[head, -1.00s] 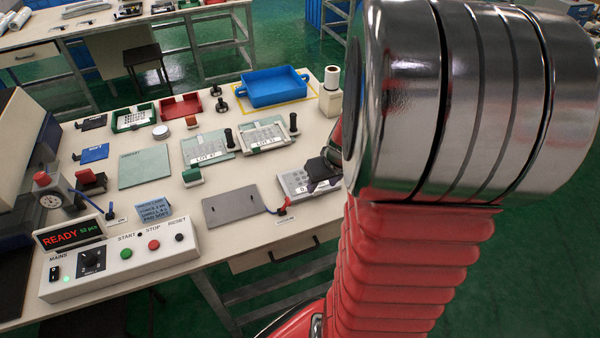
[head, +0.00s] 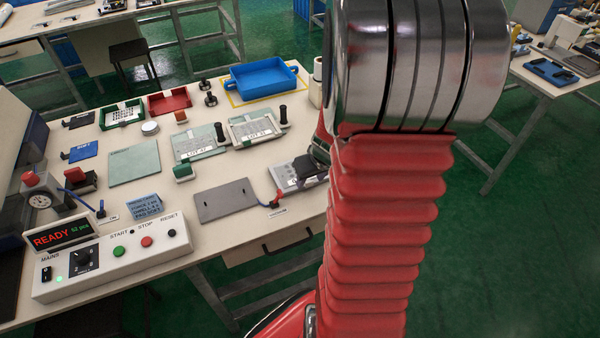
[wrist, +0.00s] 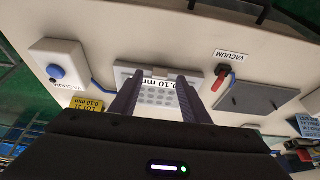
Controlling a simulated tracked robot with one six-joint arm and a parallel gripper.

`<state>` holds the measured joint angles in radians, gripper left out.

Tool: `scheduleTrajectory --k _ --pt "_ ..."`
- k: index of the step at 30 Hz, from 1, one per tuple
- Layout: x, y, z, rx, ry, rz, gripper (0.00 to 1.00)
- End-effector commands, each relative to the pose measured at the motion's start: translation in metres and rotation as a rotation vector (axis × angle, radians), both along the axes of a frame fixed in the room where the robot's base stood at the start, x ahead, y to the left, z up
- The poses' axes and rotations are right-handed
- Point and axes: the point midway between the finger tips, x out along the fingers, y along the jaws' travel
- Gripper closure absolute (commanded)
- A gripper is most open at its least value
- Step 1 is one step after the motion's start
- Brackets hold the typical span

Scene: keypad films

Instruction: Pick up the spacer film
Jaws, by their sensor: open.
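The likely spacer film is a pale sheet with rows of grey dots (wrist: 158,97) on a flat light-grey holder, its label reading "0.10 m". It lies between and beyond my fingers in the wrist view. In the head view the holder (head: 287,176) is near the front edge of the table, partly hidden by my arm. I cannot tell film and holder apart clearly. My gripper (wrist: 158,82) is open, its two dark fingers apart over the sheet. Contact cannot be told. In the head view my gripper (head: 318,158) is mostly hidden behind my arm, beside the holder.
A grey vacuum plate (head: 226,200) with a red-handled valve (head: 276,201) lies left of the holder. Framed sheets (head: 252,129) and a blue tray (head: 264,84) stand behind. The wrist view shows a white box with a blue button (wrist: 56,71) and a yellow lot label (wrist: 88,104).

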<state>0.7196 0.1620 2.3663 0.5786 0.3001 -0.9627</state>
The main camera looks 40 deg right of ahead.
Motion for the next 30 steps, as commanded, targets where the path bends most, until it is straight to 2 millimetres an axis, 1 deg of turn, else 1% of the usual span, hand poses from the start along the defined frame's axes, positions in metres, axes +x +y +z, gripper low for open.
scheduleTrajectory --k 3,6,23,30 --pt "0.0034 -0.0007 -0.0094 0.002 0.002 -0.001 0.58" --pt "0.0048 -0.0014 -0.0128 -0.001 0.001 0.0 0.58" --pt "0.0047 -0.0018 -0.0132 0.0 0.001 -0.001 0.58" --pt "0.0047 -0.0019 -0.0132 0.0 0.001 -0.001 0.75"
